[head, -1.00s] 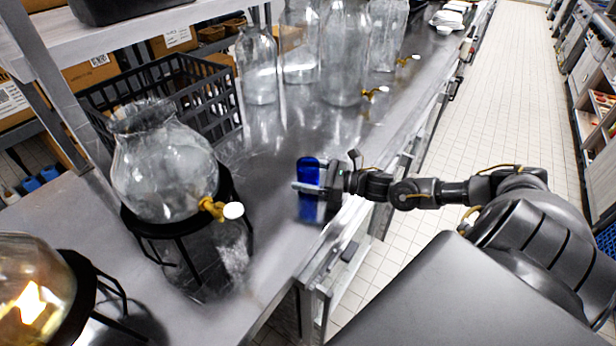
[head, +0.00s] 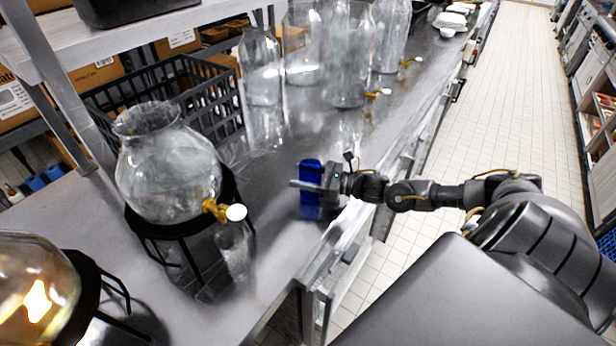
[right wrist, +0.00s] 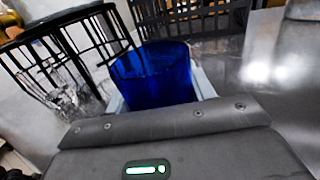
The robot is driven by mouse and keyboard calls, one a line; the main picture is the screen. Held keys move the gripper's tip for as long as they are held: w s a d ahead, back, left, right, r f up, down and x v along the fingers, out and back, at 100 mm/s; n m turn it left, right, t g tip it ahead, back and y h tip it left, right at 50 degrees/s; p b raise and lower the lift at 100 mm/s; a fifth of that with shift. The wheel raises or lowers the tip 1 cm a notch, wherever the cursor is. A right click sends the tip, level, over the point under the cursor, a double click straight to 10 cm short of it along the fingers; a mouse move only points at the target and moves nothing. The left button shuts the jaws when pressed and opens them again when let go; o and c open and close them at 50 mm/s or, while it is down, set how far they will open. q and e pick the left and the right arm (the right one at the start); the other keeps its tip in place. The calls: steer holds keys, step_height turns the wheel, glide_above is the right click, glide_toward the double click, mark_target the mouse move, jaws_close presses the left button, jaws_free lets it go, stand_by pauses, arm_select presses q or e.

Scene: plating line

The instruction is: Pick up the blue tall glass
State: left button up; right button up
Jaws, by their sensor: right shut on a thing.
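The blue tall glass (head: 311,172) is upright at the front part of the steel counter in the head view. My right gripper (head: 308,185) is shut on it, with the fingers around its side. In the right wrist view the glass (right wrist: 155,75) stands between the fingers, its open rim towards the camera. The fingers are mostly hidden behind the glass and the gripper body there. I cannot tell whether the base of the glass touches the counter. My left gripper is not in view.
A round glass dispenser (head: 165,170) with a brass tap stands on a black stand to the left. An amber dispenser (head: 30,285) is at the lower left. Tall clear jars (head: 345,60) and a black crate (head: 190,95) stand behind. Counter around the blue glass is bare.

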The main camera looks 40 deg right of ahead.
steer(key=shift+r, duration=0.1)
steer(key=shift+r+b, duration=0.55)
steer(key=shift+r, duration=0.05)
steer(key=shift+r+b, duration=0.55)
steer(key=shift+r, duration=0.1)
steer(key=s+a+r+b, duration=0.1)
steer(key=s+a+r, duration=0.1)
steer(key=s+r, duration=0.8)
steer(key=s, duration=0.3)
steer(key=shift+s+a+r+b, duration=0.2)
steer(key=shift+s+a+b, duration=0.1)
steer(key=shift+s, duration=0.05)
steer(key=shift+a+f, duration=0.1)
